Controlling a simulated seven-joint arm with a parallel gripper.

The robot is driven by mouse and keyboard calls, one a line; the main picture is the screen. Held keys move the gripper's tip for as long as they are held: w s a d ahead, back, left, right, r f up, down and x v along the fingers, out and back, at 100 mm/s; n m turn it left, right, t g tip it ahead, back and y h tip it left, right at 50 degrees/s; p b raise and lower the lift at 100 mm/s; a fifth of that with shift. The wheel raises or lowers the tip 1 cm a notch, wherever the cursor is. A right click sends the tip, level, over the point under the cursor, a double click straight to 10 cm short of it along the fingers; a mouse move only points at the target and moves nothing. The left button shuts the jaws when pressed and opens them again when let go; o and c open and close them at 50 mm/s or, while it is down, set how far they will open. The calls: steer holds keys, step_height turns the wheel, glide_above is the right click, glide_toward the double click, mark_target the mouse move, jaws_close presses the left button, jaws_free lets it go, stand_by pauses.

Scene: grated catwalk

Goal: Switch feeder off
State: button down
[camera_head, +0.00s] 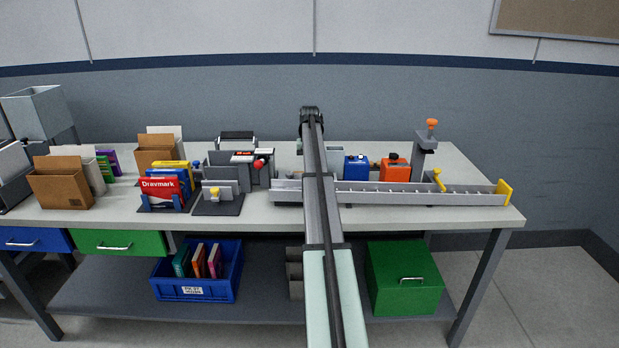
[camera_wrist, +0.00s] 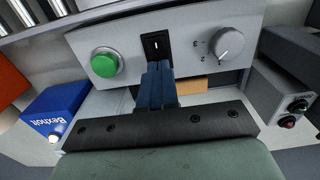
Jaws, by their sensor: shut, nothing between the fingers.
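A light grey control panel (camera_wrist: 125,72) fills the upper part of the wrist view. It carries a green push button (camera_wrist: 104,63) on the left, a black rocker switch (camera_wrist: 155,45) in the middle and a grey dial knob (camera_wrist: 229,40) on the right. The switch shows a white line mark; I cannot tell which way it is tipped. My gripper (camera_wrist: 157,70) is shut and empty, its dark blue fingertips just below the switch in the picture. I cannot tell whether they touch it. In the head view my arm hides the gripper and the panel.
A blue box (camera_wrist: 58,112) stands left of the fingers, a dark grey button box (camera_wrist: 290,108) right. In the head view, a long grey rail (camera_head: 430,198) runs along the bench front, with an orange box (camera_head: 394,169) behind it. Holders with cartons (camera_head: 60,185) stand left.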

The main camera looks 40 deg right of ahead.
steer(key=shift+f, duration=0.6)
stand_by(0.4)
steer(key=shift+r, duration=3.5)
